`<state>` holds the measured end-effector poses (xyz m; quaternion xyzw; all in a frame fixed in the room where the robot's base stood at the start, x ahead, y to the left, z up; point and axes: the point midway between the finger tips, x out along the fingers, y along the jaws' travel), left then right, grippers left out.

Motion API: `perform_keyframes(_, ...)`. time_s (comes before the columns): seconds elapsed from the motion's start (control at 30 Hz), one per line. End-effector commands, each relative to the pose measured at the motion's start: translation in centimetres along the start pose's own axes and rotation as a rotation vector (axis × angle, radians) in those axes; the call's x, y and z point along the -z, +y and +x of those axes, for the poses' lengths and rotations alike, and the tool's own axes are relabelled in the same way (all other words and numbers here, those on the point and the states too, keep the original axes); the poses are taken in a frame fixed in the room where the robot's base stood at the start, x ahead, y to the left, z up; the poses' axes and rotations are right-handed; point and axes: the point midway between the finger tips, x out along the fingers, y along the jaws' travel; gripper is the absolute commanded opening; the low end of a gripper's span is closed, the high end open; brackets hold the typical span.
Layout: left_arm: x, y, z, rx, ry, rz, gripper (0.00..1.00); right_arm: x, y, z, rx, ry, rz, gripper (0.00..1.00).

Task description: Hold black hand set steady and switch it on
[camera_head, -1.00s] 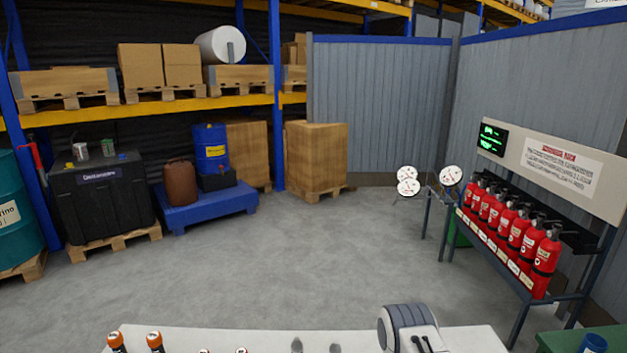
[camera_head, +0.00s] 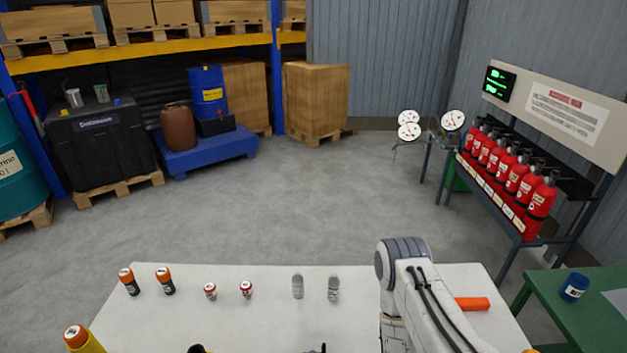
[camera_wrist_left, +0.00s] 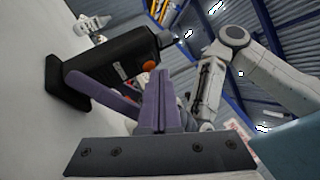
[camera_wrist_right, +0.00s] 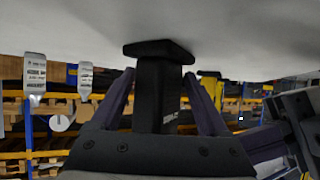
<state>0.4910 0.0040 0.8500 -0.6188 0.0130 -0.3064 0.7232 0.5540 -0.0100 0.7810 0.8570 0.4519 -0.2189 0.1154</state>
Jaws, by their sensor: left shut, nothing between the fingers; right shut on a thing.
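The black hand set (camera_wrist_left: 115,58) has an orange button (camera_wrist_left: 149,65) on its side, and its wide base is against the white table in the left wrist view. In the right wrist view the hand set (camera_wrist_right: 158,95) is upside down in the picture, between the purple fingers of my right gripper (camera_wrist_right: 160,76), which is shut on it. My left gripper (camera_wrist_left: 160,75) is shut and empty, its fingertips close beside the button end. I cannot tell whether they touch. Neither gripper shows clearly in the head view.
A green table (camera_head: 560,315) with a blue cup (camera_head: 574,287) stands at right.

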Motion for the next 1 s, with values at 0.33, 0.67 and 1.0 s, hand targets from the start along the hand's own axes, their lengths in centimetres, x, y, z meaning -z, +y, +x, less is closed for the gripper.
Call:
perform_keyframes(0.33, 0.0, 0.0, 0.1, 0.000, 0.000, 0.000, 0.00, 0.0, 0.0, 0.0, 0.000, 0.001, -0.001, 0.29)
perform_keyframes(0.67, 0.4, -0.3, -0.7, -0.001, 0.002, -0.001, 0.00, 0.0, 0.0, 0.0, 0.001, 0.001, -0.001, 0.29)
perform_keyframes(1.0, 0.7, -0.7, -1.0, 0.005, 0.007, -0.005, 0.00, 0.0, 0.0, 0.0, 0.001, 0.001, 0.000, 0.29)
